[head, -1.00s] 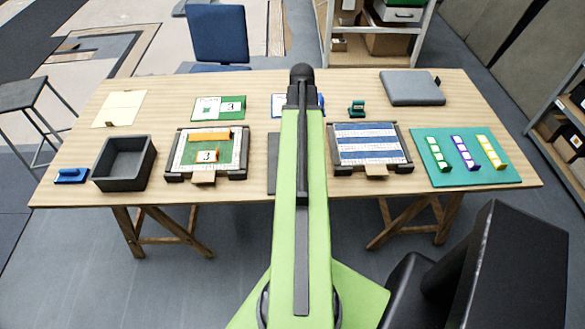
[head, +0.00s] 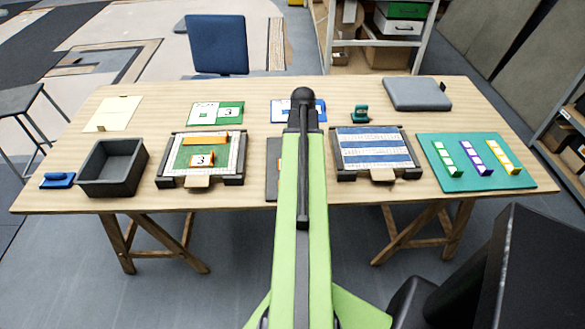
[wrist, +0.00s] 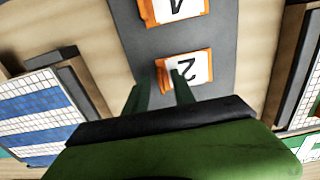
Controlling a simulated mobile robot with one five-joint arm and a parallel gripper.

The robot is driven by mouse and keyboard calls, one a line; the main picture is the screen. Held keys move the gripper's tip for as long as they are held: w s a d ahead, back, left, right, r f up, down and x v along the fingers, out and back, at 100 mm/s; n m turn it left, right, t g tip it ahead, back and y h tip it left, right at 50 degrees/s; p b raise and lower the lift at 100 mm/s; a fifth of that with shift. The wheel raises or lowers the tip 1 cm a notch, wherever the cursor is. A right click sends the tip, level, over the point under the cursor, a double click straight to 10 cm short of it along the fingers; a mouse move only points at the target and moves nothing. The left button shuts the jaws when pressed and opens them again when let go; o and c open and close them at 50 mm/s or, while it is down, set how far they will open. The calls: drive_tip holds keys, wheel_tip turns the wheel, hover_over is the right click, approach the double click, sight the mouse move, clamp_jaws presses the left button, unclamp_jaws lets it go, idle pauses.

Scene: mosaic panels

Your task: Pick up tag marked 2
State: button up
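The tag marked 2 (wrist: 197,66) is a white plate with an orange border on a dark grey strip, just beyond my fingertips in the wrist view. In the head view my arm hides most of the dark strip (head: 272,175) and my gripper.
Framed panels stand on both sides of the strip: one with blue and white stripes (head: 375,160), one green and white with a tag marked 3 (head: 201,160). A dark bin (head: 112,185) is at the left, a teal mat (head: 425,155) with colored pieces at the right.

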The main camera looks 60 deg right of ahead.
clamp_jaws()
drive_tip(key=shift+r, duration=0.1)
drive_tip(key=shift+r+p, duration=0.55)
drive_tip(key=shift+p, duration=0.1)
wheel_tip(320, 180, up, 4)
drive_tip(key=p, duration=0.4)
drive_tip(key=s+d+r+p, duration=0.2)
drive_tip(key=s+r+p, duration=0.3)
drive_tip(key=s, duration=0.6)
drive_tip(key=shift+s+r+p, duration=0.3)
drive_tip(key=shift+r, duration=0.05)
